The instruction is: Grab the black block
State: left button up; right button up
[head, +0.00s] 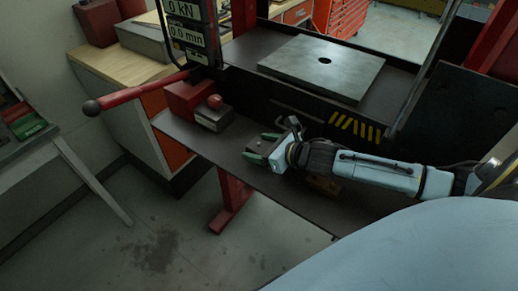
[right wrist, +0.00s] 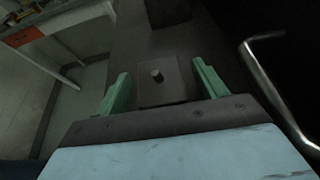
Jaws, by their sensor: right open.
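A dark, near-black block (right wrist: 155,95) with a small grey round knob on top shows in the right wrist view. It lies between the two green fingers of my right gripper (right wrist: 162,84), with a visible gap on each side. In the head view my right gripper (head: 262,147) is low over the dark shelf, pointing left, its green fingers spread. The block is small and hard to make out there. My left gripper is not in view.
The dark shelf (head: 190,140) belongs to a press. A red box (head: 190,97) and a grey block (head: 213,119) with a red ball stand on it, left of the gripper. A red lever (head: 140,93) juts out left. A wooden piece (head: 323,186) lies under my right arm.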

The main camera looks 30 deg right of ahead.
jog(key=shift+w+a+f, duration=0.1)
jog(key=shift+w+a, duration=0.05)
jog(key=shift+w, duration=0.1)
grip_shut()
jog(key=shift+r, duration=0.2)
dwell(0.3)
